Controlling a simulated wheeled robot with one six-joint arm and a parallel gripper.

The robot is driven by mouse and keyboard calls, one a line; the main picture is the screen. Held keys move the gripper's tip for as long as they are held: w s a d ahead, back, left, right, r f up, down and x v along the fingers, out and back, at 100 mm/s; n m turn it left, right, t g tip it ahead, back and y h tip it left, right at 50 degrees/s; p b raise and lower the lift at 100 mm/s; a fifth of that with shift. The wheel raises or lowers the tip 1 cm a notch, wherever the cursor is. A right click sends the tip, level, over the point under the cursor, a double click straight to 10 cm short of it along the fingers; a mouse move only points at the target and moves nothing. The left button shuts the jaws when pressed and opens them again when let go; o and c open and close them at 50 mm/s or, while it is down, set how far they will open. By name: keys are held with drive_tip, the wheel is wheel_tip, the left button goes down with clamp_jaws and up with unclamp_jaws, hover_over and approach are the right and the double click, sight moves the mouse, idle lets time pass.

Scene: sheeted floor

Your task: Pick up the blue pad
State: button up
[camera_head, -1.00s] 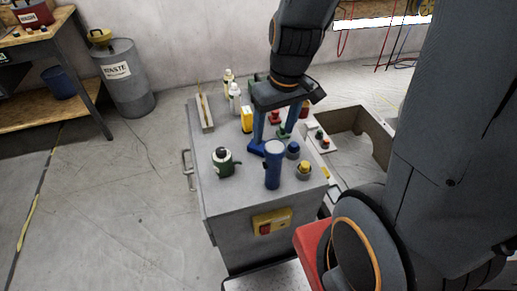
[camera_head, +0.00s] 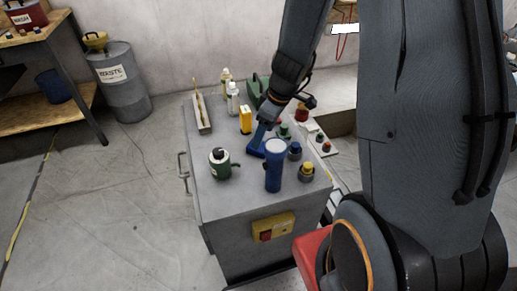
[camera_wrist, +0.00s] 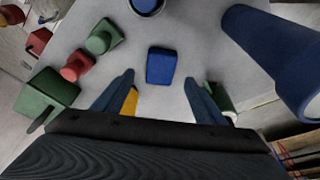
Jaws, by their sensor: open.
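The blue pad (camera_wrist: 161,66) lies flat on the grey cabinet top (camera_wrist: 222,62) in the wrist view. It is small and roughly square, and sits just beyond and between my gripper's two blue fingers. My gripper (camera_wrist: 160,78) is open, with nothing held between the fingers. In the head view my gripper (camera_head: 260,146) is low over the cabinet, behind the blue flashlight (camera_head: 274,168). There the pad blends with the blue fingers and I cannot tell it apart.
The flashlight stands close on the right in the wrist view (camera_wrist: 280,55). A blue knob (camera_wrist: 146,5) is just beyond the pad. Green and red pieces (camera_wrist: 76,66) are at left.

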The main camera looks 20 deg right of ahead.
drive_tip(key=shift+x, duration=2.65)
drive_tip(key=shift+c, duration=0.2)
drive_tip(key=c, duration=1.2)
drive_tip(key=shift+r, duration=0.1)
wheel_tip(320, 180, up, 10)
drive_tip(key=shift+f+p, duration=0.1)
drive_tip(key=shift+p, duration=0.65)
